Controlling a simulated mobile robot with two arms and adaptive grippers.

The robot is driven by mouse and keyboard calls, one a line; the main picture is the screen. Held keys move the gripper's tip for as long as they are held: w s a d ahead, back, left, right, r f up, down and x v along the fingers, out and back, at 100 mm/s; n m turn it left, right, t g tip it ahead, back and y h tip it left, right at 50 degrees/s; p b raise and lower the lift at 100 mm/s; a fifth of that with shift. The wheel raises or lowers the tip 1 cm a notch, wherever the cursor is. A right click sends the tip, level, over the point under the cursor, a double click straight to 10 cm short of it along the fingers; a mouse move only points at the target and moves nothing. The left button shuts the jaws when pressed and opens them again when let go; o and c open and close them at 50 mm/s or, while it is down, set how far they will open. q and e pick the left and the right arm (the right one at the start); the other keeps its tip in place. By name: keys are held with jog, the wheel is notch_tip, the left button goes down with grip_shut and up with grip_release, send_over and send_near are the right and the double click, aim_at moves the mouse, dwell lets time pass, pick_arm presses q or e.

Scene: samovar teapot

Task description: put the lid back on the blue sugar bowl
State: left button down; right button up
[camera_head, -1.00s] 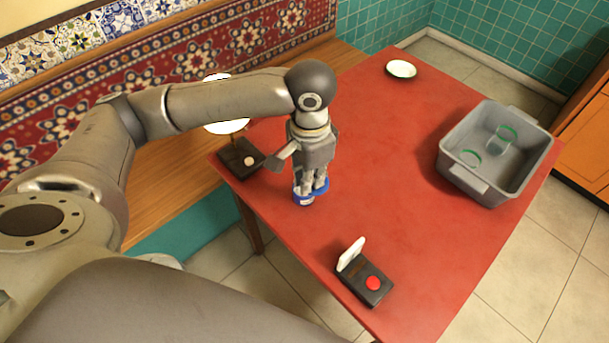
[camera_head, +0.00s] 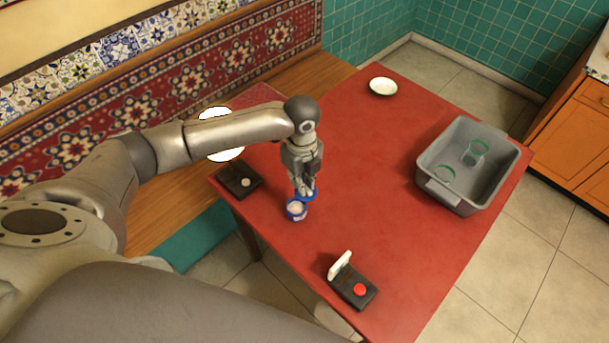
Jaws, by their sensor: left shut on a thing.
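The blue sugar bowl (camera_head: 296,212) stands on the red table near its left edge. Its top is uncovered and a white inside shows. My left gripper (camera_head: 306,191) is shut on the blue lid (camera_head: 311,196), just behind and to the right of the bowl. The fingers hide part of the lid. I cannot tell whether the lid touches the bowl's rim. My right gripper is not in view.
A grey bin (camera_head: 467,166) with green-rimmed glasses stands at the right of the red table (camera_head: 375,165). A dark device with a red button (camera_head: 359,290) is in front. A dark box (camera_head: 239,181) sits at the left edge.

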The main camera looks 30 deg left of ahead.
pick_arm(q)
jog(key=m, duration=0.1)
jog(key=a+m+p, duration=0.1)
jog(key=m+p, duration=0.1)
jog(key=m, duration=0.1)
jog(key=shift+w+a+f, duration=0.2)
jog(key=shift+a+f, duration=0.05)
jog(key=shift+f, duration=0.1)
jog(key=shift+a+f+m+b, duration=0.2)
jog(key=shift+f+m+b, duration=0.45)
jog(key=shift+f+b, duration=0.85)
jog(key=shift+a+f+m+b, duration=0.2)
jog(key=shift+f+m+b, duration=0.55)
jog(key=shift+f, duration=1.45)
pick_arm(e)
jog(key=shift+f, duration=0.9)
pick_arm(q)
jog(key=shift+p, duration=0.55)
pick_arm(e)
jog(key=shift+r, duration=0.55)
pick_arm(q)
jog(key=shift+w+f, duration=0.1)
jog(key=shift+f, duration=0.05)
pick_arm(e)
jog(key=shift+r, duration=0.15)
pick_arm(q)
jog(key=shift+p, duration=0.35)
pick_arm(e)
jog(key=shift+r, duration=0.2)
